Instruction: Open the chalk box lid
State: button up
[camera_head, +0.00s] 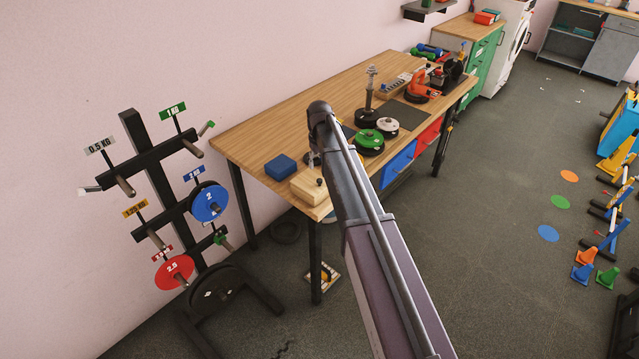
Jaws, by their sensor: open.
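A pale wooden box (308,187) sits at the near left corner of the wooden workbench (290,112). It looks like the chalk box, though no label is readable. A small dark knob (320,182) shows on it, and its lid appears shut. My arm reaches in from the bottom and bends down at its end. My gripper (313,160) is small in this view, just behind the box and over its back edge. It is open, with nothing seen in it. My arm hides the area to the right of the box, and I cannot tell whether the fingers touch it.
A blue block (281,167) lies left of the box. Green (369,142) and white (387,127) weight plates and an upright post (370,95) stand farther along the bench. A plate rack (160,185) stands left of it. Open floor (500,160) lies to the right.

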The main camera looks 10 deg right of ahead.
aim_at(320, 180)
jog(key=shift+f+b, duration=3.4)
jog(key=shift+f, duration=0.35)
jog(key=shift+c, duration=0.2)
grip_shut()
